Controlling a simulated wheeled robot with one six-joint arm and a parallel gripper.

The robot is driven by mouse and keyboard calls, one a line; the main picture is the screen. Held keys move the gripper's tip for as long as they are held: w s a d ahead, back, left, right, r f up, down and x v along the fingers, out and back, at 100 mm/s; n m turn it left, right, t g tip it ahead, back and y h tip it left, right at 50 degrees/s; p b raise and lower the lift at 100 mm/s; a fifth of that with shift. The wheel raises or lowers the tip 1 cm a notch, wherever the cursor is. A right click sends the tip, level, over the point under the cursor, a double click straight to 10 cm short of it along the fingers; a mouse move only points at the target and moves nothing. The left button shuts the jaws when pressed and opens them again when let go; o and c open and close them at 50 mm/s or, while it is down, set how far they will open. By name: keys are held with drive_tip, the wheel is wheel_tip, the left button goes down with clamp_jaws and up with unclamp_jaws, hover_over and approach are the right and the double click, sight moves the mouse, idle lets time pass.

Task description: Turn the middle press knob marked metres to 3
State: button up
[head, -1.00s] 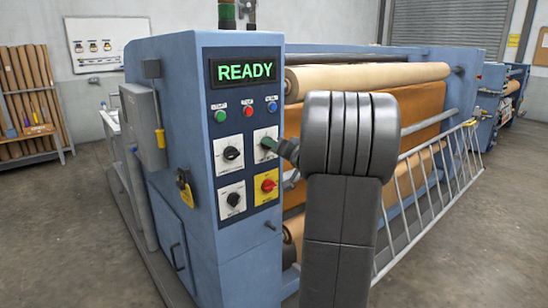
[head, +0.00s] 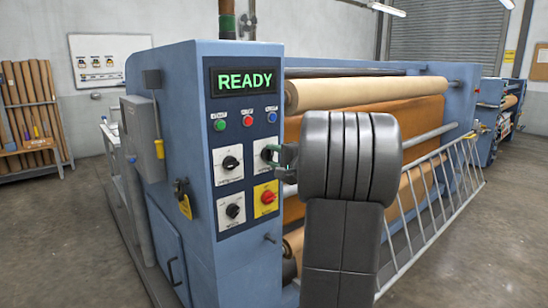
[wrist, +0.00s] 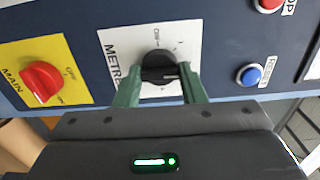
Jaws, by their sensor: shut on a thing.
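The metres knob (wrist: 158,62) is black, on a white plate (wrist: 190,40) lettered METRE-something, between the red main switch and the blue reset button. In the head view this knob (head: 266,153) is the upper right one on the panel, partly hidden. My gripper (wrist: 160,82) has its green fingers shut on the knob, one on each side of its bar. A white mark on the bar points to the right in the wrist view. The scale figures are too small to read. In the head view my gripper (head: 284,156) reaches the knob from the right.
A red main switch (head: 266,198) on yellow sits just below. Two other black knobs (head: 231,163) (head: 233,210) are to the left. Green, red and blue buttons (head: 247,121) are above, under a READY display (head: 245,80). Rollers (head: 370,93) and a railing (head: 430,210) lie right.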

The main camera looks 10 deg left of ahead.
drive_tip(key=m+p, duration=0.1)
drive_tip(key=m, duration=0.3)
drive_tip(key=shift+m, duration=0.3)
drive_tip(key=shift+m+p, duration=1.15)
drive_tip(key=shift+m, duration=0.75)
drive_tip(key=shift+f, duration=0.1)
drive_tip(key=o, duration=1)
drive_tip(key=shift+d, duration=0.1)
drive_tip(key=b+v, duration=0.1)
drive_tip(key=v, duration=1.2)
drive_tip(key=shift+s+d, duration=0.25)
